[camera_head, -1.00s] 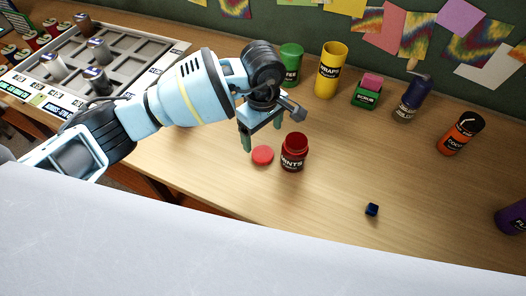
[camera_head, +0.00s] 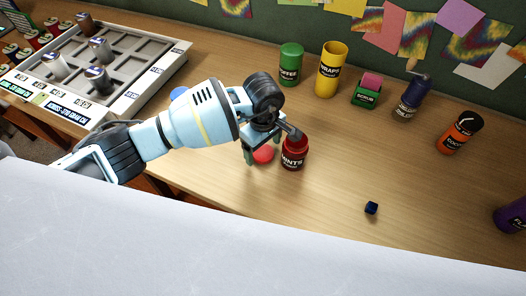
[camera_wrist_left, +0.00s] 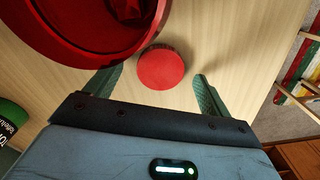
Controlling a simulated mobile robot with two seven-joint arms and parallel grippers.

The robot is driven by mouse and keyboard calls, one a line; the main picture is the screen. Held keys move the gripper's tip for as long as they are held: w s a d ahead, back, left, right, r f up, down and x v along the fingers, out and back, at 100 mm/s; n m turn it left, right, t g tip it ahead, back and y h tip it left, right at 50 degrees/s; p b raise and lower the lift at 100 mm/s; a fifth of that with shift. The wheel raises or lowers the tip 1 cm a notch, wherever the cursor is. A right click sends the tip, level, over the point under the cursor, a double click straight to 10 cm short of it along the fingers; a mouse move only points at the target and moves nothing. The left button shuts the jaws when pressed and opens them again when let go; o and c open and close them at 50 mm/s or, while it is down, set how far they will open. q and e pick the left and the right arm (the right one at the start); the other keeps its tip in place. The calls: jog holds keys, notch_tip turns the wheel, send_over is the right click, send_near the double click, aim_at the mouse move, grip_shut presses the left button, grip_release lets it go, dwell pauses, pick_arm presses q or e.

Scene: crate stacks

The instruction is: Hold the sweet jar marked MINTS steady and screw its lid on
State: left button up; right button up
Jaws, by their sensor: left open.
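The red sweet jar marked MINTS (camera_head: 293,157) stands upright and uncovered on the wooden table. It also shows large at the top left of the left wrist view (camera_wrist_left: 75,45). Its round red lid (camera_head: 264,154) lies flat on the table just left of the jar, partly hidden by my gripper in the head view. In the left wrist view the lid (camera_wrist_left: 161,68) lies between the two green fingers and beyond them. My left gripper (camera_head: 265,155) is open and empty above the lid, close beside the jar. My right gripper is not in view.
An orange jar (camera_head: 460,132) stands right. A grey compartment tray (camera_head: 150,85) is at the left.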

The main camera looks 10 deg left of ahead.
aim_at(263, 152)
pick_arm(q)
jog(key=shift+f, duration=0.4)
jog(key=c, duration=1.1)
jog(key=shift+o, duration=0.2)
jog(key=shift+r, duration=0.1)
jog(key=shift+r, duration=0.5)
notch_tip(263, 152, up, 3)
jog(key=shift+f, duration=0.2)
jog(key=s+d, duration=0.1)
jog(key=s, duration=0.4)
jog(key=s+d, duration=0.1)
jog(key=s, duration=0.4)
jog(key=s+d+r, duration=0.1)
jog(key=s, duration=0.4)
jog(key=shift+s+d+r, duration=0.1)
jog(key=shift+s+d, duration=0.2)
jog(key=shift+d, duration=0.05)
